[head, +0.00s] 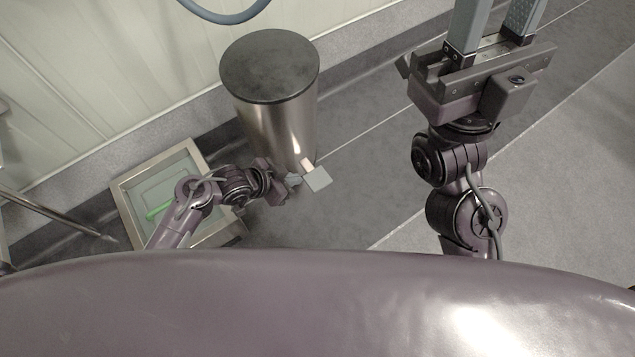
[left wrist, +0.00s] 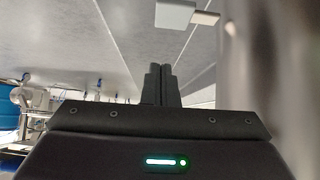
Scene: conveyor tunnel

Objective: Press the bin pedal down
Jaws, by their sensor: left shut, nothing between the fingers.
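The bin (head: 275,110) is a steel cylinder with a dark round lid, which is shut. Its pedal (head: 318,180) is a pale flat plate low at the bin's front. The pedal also shows at the top of the left wrist view (left wrist: 175,14). My left gripper (head: 293,180) is shut and empty, just left of the pedal in the head view. Its closed fingers (left wrist: 160,84) point toward the pedal in the left wrist view, with a visible gap. I cannot tell how high the pedal sits. My right gripper (head: 492,28) is open, its fingertips cut off by the top edge.
A shallow framed tray (head: 126,187) with a green item (head: 158,211) lies left of the bin, beneath my left arm. A pale wall (head: 90,60) stands behind the bin. A metal rod (head: 55,214) is at far left. The grey floor right of the pedal is clear.

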